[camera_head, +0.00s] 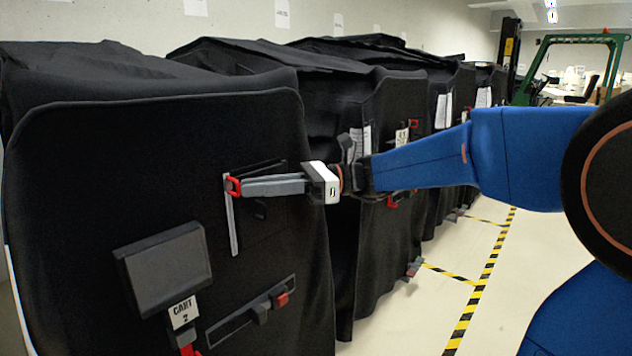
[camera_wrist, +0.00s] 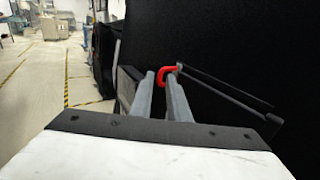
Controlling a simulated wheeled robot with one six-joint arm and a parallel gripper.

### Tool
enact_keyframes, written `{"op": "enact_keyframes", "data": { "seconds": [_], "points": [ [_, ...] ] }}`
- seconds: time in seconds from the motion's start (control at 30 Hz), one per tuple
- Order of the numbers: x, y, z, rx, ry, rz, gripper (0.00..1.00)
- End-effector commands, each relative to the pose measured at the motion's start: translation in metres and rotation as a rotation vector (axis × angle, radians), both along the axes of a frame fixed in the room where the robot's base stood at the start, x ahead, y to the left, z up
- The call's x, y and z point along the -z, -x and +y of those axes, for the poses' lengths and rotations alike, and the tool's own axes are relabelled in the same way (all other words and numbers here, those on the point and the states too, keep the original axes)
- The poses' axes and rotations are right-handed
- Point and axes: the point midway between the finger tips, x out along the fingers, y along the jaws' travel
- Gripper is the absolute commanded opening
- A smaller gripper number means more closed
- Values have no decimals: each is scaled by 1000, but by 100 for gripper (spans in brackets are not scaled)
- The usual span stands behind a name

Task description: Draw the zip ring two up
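Cart 2 (camera_head: 90,190) is the nearest cart, under a black cover, and its tag (camera_head: 183,313) reads "CART 2". A pale upright zip strip (camera_head: 234,235) runs down its front panel. A small red ring (camera_head: 233,186) sits near the strip's top. My gripper (camera_head: 240,187) reaches in from the right, with its grey fingertips at the ring. In the wrist view, the red ring (camera_wrist: 163,70) shows at the tips, its left side between the two fingers of my gripper (camera_wrist: 159,78). A gap shows between the fingers; whether they pinch the ring is unclear.
A dark screen box (camera_head: 165,268) and a slanted bar with a red end (camera_head: 250,312) are on the cart's front, below. Several more covered carts (camera_head: 395,95) stand in a row behind. Open floor (camera_head: 455,280) with yellow-black tape lies to the right; a green forklift (camera_head: 570,65) stands far off.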

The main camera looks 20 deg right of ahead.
Motion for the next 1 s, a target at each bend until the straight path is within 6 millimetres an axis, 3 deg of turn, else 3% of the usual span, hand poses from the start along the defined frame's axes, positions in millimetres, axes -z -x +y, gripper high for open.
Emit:
{"op": "enact_keyframes", "data": {
  "seconds": [0.7,1.0],
  "points": [
    [0,-2,-108,4,0,0,15],
    [0,-1,-134,1,0,1,15]
  ]
}}
